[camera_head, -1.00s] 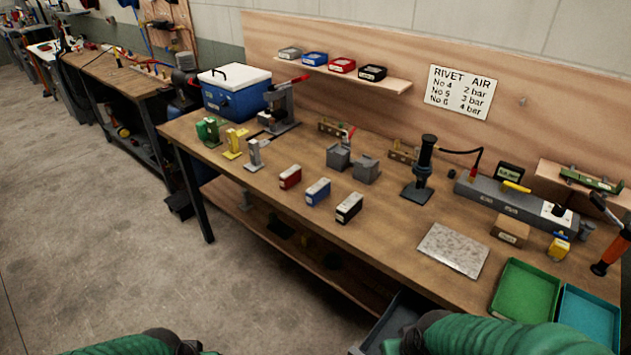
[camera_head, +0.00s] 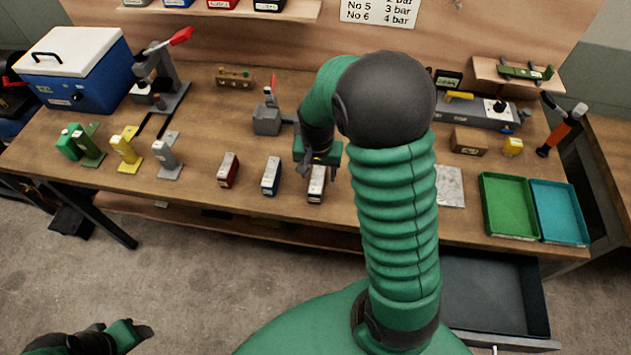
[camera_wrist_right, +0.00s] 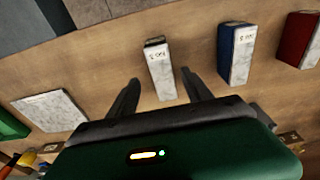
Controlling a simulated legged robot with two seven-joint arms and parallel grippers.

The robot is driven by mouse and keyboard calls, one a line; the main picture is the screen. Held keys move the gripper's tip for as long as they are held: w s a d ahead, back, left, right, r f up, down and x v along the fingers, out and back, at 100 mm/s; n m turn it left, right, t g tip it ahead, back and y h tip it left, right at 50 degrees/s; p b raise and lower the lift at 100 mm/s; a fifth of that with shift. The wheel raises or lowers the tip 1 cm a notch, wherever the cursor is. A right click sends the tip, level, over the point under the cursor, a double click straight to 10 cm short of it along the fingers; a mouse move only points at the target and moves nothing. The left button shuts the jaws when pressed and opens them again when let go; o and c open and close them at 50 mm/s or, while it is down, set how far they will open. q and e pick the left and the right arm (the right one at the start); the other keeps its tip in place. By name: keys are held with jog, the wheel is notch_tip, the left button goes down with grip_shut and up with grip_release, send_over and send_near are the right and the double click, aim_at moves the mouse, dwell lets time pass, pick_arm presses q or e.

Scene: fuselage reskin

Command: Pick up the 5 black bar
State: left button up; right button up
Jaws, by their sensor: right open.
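The black bar (camera_head: 316,186), a small dark block with a pale labelled top, stands on the wooden bench at the right end of a row of three. It also shows in the right wrist view (camera_wrist_right: 161,72). My right gripper (camera_head: 319,170) is above its far end, partly hidden by my own arm in the head view. In the right wrist view the gripper (camera_wrist_right: 160,82) is open, its fingers on either side of the bar's line, with no visible grip. My left gripper (camera_head: 125,335) hangs low at the lower left, away from the bench; its jaws are unclear.
A blue bar (camera_head: 271,177) and a red bar (camera_head: 228,170) stand left of the black one. A grey fixture (camera_head: 267,120) is behind. A speckled plate (camera_head: 450,187), a green tray (camera_head: 510,232) and a teal tray (camera_head: 558,238) lie right. An open drawer (camera_head: 490,290) juts out below.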

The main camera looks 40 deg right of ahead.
aim_at(317, 177)
jog(key=shift+f, duration=0.5)
jog(key=f, duration=0.3)
jog(key=w+f, duration=0.1)
jog(key=f, duration=0.1)
jog(key=shift+w+d+f, duration=0.1)
jog(key=shift+d+f, duration=0.25)
jog(key=shift+r, duration=0.1)
jog(key=shift+s+a, duration=0.1)
jog(key=shift+s, duration=0.1)
jog(key=shift+c, duration=1.4)
grip_shut()
jog(key=shift+w+r, duration=0.1)
jog(key=shift+w, duration=0.1)
